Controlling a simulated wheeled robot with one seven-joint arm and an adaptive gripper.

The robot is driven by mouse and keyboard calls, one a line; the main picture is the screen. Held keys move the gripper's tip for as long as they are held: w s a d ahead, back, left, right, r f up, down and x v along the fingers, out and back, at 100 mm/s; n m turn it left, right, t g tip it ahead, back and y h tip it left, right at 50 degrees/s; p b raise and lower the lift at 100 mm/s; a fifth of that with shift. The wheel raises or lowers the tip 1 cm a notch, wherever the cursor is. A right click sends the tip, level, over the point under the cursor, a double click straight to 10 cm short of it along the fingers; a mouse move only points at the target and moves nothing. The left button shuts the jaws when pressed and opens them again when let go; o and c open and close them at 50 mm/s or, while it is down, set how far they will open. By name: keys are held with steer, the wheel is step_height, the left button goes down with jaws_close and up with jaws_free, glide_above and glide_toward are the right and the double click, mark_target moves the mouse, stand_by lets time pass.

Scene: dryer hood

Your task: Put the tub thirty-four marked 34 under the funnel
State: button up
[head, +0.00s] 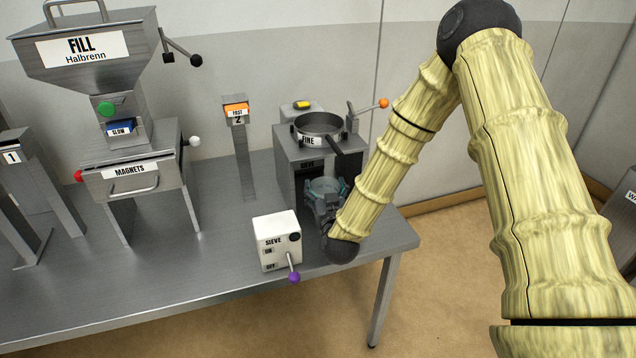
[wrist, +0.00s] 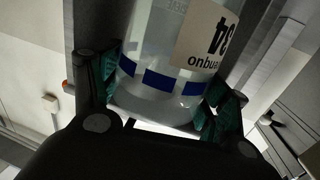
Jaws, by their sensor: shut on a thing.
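My gripper (head: 328,200) is shut on a clear tub with a blue band (wrist: 160,82), at the front opening of the sieve machine (head: 291,175). The tub's white label (wrist: 208,38) shows a large 34, turned upside down in the wrist view. The teal finger pads sit on both sides of the tub. In the head view the tub is small and partly hidden by my gripper, so I cannot tell whether it touches a surface. A grey hopper marked FILL (head: 88,79) stands at the left, above a MAGNETS housing (head: 133,186).
A white SIEVE switch box (head: 276,242) with a purple-tipped lever stands just left of my gripper. A round FINE sieve (head: 320,126) tops the machine. Posts marked 1 (head: 12,157) and 2 (head: 238,120) stand on the bench. The bench (head: 130,285) is clear at front left.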

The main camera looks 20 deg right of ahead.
steer(key=shift+w+d+f+p, duration=0.5)
steer(key=shift+w+f, duration=0.3)
steer(key=shift+w, duration=1.65)
steer(key=shift+w+d+f+p, duration=0.3)
steer(key=shift+w+f+p, duration=0.4)
steer(key=shift+w, duration=1.7)
steer(key=shift+w+d+f+p, duration=0.45)
steer(key=shift+w+f, duration=0.45)
steer(key=shift+w, duration=1.55)
steer(key=shift+f, duration=0.2)
steer(key=o, duration=1.1)
steer(key=shift+c, duration=0.2)
steer(key=shift+r, duration=0.1)
steer(key=shift+r, duration=0.1)
steer(key=s, duration=0.4)
steer(key=s+a+b, duration=0.1)
steer(key=s, duration=0.3)
steer(key=s+a+b, duration=0.1)
steer(key=s, duration=0.3)
steer(key=shift+r, duration=0.3)
